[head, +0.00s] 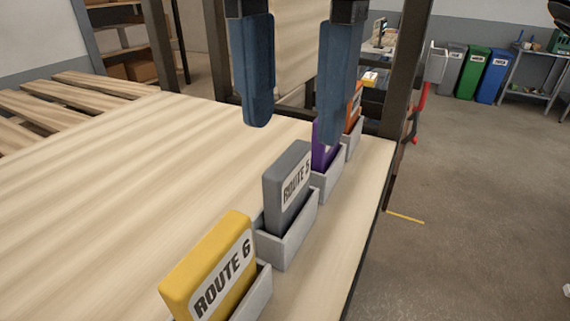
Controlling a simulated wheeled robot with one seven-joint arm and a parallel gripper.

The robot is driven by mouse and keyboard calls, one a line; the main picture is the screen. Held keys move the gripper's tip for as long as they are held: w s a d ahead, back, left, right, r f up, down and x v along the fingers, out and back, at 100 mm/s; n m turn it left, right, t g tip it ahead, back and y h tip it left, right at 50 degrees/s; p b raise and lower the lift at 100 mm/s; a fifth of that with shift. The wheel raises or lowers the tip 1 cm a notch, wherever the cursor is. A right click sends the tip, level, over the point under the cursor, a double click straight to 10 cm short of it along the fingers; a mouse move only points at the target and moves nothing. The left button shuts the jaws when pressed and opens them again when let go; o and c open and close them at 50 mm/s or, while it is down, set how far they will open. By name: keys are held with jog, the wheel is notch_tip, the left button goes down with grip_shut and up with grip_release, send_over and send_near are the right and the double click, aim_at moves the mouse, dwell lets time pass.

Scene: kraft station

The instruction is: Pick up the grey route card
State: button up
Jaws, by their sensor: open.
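The grey route card (286,188) is marked "ROUTE 5" and stands upright in a small light grey holder (290,241) near the table's right edge. My gripper (294,130) has two blue fingers, set wide apart and empty. In the picture they appear above and beyond the grey card, the left finger to its upper left and the right finger to its upper right. I see no contact with the card. The card's lower part is hidden in its holder.
A yellow "ROUTE 6" card (212,265) stands in a holder nearer to me. A purple card (321,158) and an orange card (354,108) stand in holders beyond, partly hidden by my right finger. The wooden table (100,200) is clear to the left.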

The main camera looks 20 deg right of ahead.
aim_at(289, 156)
jog(key=f, duration=0.6)
jog(key=shift+w, duration=0.3)
grip_shut()
